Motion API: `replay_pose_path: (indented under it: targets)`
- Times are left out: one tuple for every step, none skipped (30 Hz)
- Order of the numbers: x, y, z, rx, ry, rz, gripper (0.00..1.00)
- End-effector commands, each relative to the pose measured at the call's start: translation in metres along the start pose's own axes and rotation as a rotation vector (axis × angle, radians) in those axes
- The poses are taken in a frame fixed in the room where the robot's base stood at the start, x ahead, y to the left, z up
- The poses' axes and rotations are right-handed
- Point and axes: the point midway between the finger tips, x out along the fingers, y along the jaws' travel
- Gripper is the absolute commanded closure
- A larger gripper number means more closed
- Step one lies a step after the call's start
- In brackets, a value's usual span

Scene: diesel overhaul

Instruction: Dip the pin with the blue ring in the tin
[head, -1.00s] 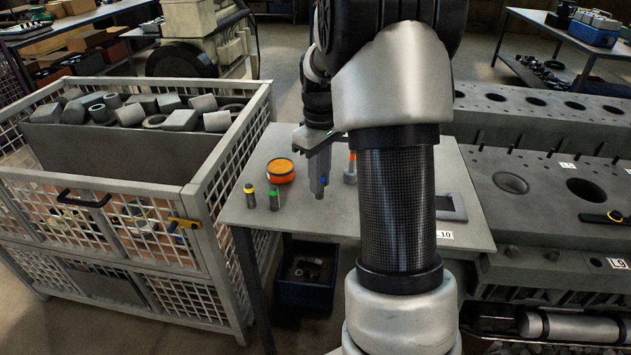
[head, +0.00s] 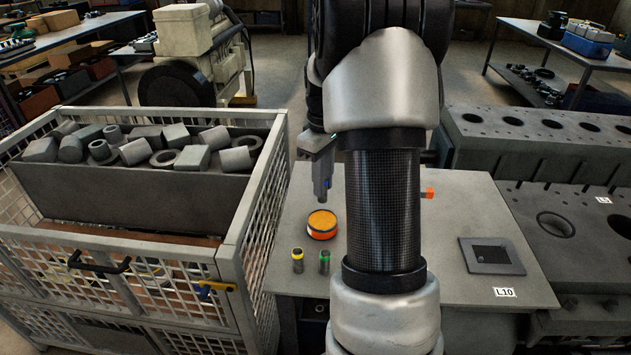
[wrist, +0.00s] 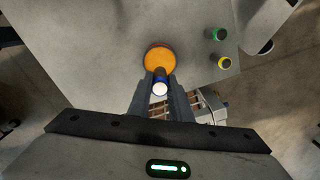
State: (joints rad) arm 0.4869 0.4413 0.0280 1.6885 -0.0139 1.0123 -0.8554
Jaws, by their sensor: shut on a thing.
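My gripper (head: 321,186) is shut on the pin with the blue ring (wrist: 160,84) and holds it above the table. In the wrist view the pin's pale end faces the camera between the fingers, with the blue ring just below it. The tin (head: 322,222) is a low round container with an orange top, standing on the table. In the head view the gripper appears just beyond the tin. In the wrist view the pin overlaps the near edge of the tin (wrist: 158,57). The pin's lower end is hard to make out.
A yellow-ringed pin (head: 297,262) and a green-ringed pin (head: 325,264) stand upright at the table's near left. A dark square plate (head: 491,256) lies right. A mesh crate (head: 258,205) borders the table's left.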

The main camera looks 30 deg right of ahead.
Motion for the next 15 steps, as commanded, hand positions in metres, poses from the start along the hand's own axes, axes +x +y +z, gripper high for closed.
replay_pose_path:
  targets:
    - [-0.001, 0.001, 0.001, 0.001, 0.000, 0.001, 1.00]
    - [0.000, 0.001, 0.001, 0.001, 0.000, 0.001, 1.00]
    - [0.002, 0.001, 0.001, 0.001, 0.000, 0.001, 1.00]
    - [0.003, 0.001, 0.001, 0.001, 0.000, 0.001, 1.00]
    - [0.004, 0.001, 0.001, 0.001, 0.000, 0.001, 1.00]
    - [0.007, 0.001, 0.001, 0.001, 0.000, 0.001, 1.00]
    - [0.009, 0.001, 0.001, 0.001, 0.000, 0.001, 1.00]
    - [0.011, 0.001, 0.001, 0.001, 0.000, 0.001, 1.00]
    - [0.015, 0.001, 0.001, 0.001, 0.000, 0.001, 1.00]
    - [0.018, 0.001, 0.001, 0.001, 0.000, 0.001, 1.00]
    - [0.021, 0.001, 0.001, 0.001, 0.001, 0.001, 1.00]
    - [0.025, 0.001, 0.001, 0.001, 0.001, 0.001, 1.00]
    - [0.028, 0.001, 0.001, 0.001, 0.001, 0.001, 1.00]
    - [0.032, 0.001, 0.001, 0.001, 0.001, 0.001, 1.00]
    - [0.036, 0.001, 0.001, 0.001, 0.000, 0.001, 1.00]
